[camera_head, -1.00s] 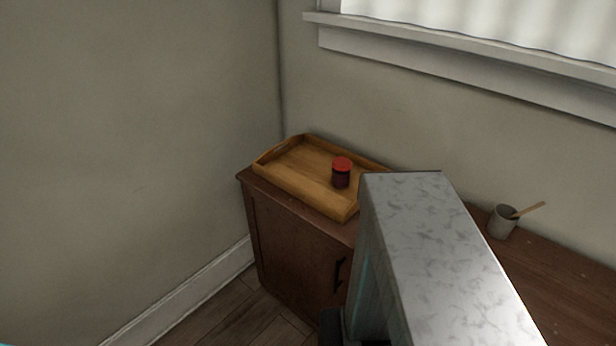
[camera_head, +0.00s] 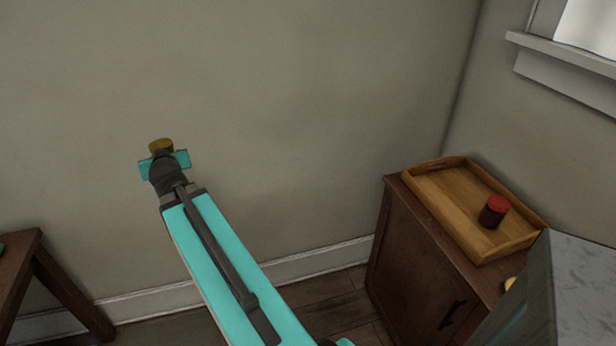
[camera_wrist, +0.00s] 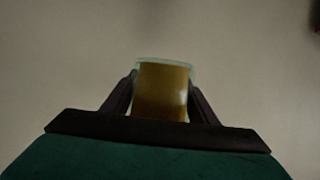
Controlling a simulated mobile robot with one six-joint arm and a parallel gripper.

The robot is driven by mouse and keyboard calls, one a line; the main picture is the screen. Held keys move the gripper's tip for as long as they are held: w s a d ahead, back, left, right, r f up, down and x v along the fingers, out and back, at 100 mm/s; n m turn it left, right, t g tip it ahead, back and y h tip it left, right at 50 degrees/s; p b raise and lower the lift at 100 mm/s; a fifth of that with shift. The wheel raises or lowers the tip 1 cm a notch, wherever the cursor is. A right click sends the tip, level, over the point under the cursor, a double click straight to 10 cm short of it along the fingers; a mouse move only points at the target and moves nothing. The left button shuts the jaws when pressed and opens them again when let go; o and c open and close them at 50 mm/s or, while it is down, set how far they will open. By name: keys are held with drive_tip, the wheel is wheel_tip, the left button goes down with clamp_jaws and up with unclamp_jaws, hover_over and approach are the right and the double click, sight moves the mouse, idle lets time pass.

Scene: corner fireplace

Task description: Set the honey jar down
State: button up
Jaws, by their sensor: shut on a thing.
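The honey jar (camera_wrist: 162,92) is amber with a clear glassy rim. It sits between the two dark fingers of my gripper (camera_wrist: 160,100) in the wrist view, and the gripper is shut on it. In the head view my gripper (camera_head: 163,158) is at the end of the outstretched turquoise arm, in front of the bare wall. The amber honey jar (camera_head: 161,146) shows just past it, held in the air. The lower part of the jar is hidden by the gripper there.
A wooden tray (camera_head: 440,200) with a dark red-lidded jar (camera_head: 494,211) lies on a brown cabinet (camera_head: 415,262) at the right. Part of a wooden table (camera_head: 22,262) stands at the left edge. Open floor (camera_head: 335,300) lies between. A grey block-like shape covers the lower right corner.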

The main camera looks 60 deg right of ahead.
drive_tip(key=s+d+f+m+g+h, duration=0.2)
drive_tip(key=s+d+m, duration=0.1)
drive_tip(key=s+d, duration=0.6)
drive_tip(key=s+d+f+m+g+h, duration=0.2)
drive_tip(key=s+d, duration=0.4)
drive_tip(key=d, duration=0.5)
drive_tip(key=s+d+f+m+g+h+p, duration=0.1)
drive_tip(key=s+d+m+g, duration=0.15)
drive_tip(key=s+d, duration=0.6)
drive_tip(key=s+d+f+m+g+h, duration=0.1)
drive_tip(key=s+d+f+m+g, duration=0.3)
drive_tip(key=s, duration=0.7)
drive_tip(key=s+d+m+g, duration=0.2)
drive_tip(key=s+g, duration=0.1)
drive_tip(key=s, duration=1.2)
drive_tip(key=s+d+f+m+g+y+p, duration=0.1)
drive_tip(key=s+m+g, duration=0.2)
drive_tip(key=s, duration=1.2)
drive_tip(key=s+d+m+g+y, duration=0.1)
drive_tip(key=s+d+m+g, duration=0.1)
drive_tip(key=s, duration=1.3)
drive_tip(key=shift+d+f+g+p, duration=0.35)
drive_tip(key=shift+g+p, duration=0.05)
drive_tip(key=shift+g, duration=0.05)
drive_tip(key=shift+w, duration=0.2)
